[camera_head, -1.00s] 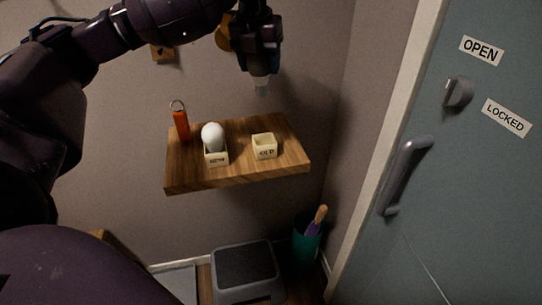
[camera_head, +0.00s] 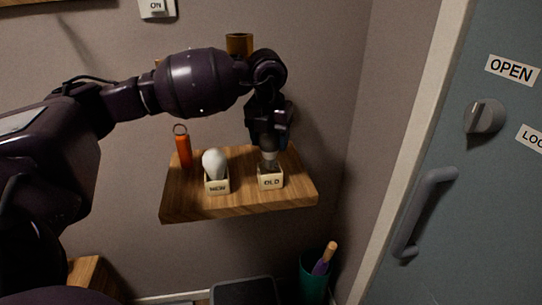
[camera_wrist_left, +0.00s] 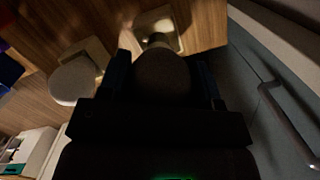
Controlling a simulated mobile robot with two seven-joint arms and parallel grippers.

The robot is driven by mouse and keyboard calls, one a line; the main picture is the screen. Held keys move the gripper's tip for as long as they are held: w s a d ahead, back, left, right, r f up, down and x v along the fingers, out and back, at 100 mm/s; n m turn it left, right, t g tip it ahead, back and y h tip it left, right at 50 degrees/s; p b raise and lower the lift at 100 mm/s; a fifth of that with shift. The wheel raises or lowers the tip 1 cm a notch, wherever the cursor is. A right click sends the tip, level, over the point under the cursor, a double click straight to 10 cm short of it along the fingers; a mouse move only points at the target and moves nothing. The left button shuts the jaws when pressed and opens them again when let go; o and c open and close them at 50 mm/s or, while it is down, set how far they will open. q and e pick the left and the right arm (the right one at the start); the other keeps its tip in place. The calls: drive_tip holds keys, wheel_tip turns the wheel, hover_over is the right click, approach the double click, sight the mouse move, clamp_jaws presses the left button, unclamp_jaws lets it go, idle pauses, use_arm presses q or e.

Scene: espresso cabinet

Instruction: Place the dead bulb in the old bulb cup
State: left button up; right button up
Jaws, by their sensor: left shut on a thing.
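The old bulb cup (camera_head: 270,180) is a small cream box marked OLD on the wooden wall shelf. My left gripper (camera_head: 268,147) points down right above this cup and is shut on the dead bulb (camera_head: 269,158). The bulb's lower end is at the cup's opening; I cannot tell whether it touches the bottom. In the left wrist view the dark bulb (camera_wrist_left: 163,72) sits between the fingers, with the cup (camera_wrist_left: 178,28) beyond it. My right gripper is in neither view.
A white bulb (camera_head: 214,164) stands in the cup marked NEW (camera_head: 217,187), left of the old cup. An orange object with a ring (camera_head: 183,150) stands on the shelf (camera_head: 240,204) at the left. A grey-blue door (camera_head: 460,170) with a handle is at the right.

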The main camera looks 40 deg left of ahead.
sight(270, 155)
use_arm(q)
wheel_tip(270, 155, down, 4)
drive_tip(key=shift+f+b, duration=0.1)
drive_tip(key=shift+b, duration=0.25)
drive_tip(key=shift+f, duration=0.15)
drive_tip(key=o, duration=0.9)
drive_tip(key=shift+o, duration=0.2)
